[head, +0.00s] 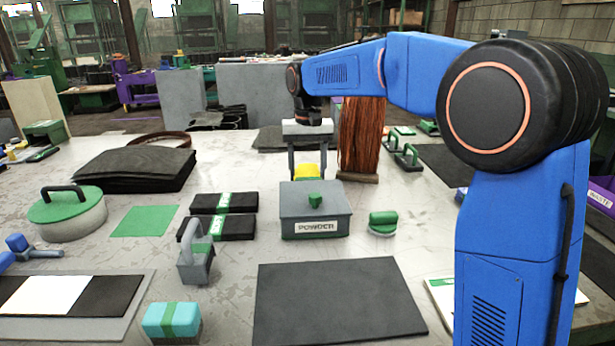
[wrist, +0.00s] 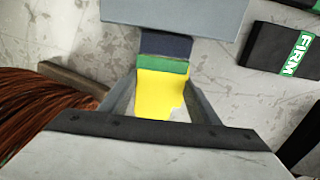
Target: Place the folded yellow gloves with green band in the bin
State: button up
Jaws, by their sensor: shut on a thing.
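The folded yellow gloves (head: 307,171) show between my gripper's fingers, behind the grey box in the head view. In the wrist view the yellow gloves (wrist: 158,95) have a green band and a dark navy end. My gripper (head: 307,173) is shut on them, with one finger on each side. In the head view the box hides their lower part, and I cannot tell whether they touch the table. A purple container (head: 601,194) with a pale label is partly visible at the right edge; I cannot tell for sure that it is the bin.
A grey lidded box labelled POWDER (head: 316,212) stands just in front of my gripper. An upright reddish-brown bristle bundle (head: 361,135) stands close to its right. Black banded packs (head: 224,215) lie left. A dark flat mat (head: 338,300) lies at the front.

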jog(key=shift+f, duration=0.75)
jog(key=o, duration=0.7)
jog(key=shift+f, duration=0.15)
jog(key=shift+c, duration=0.2)
jog(key=o, duration=0.4)
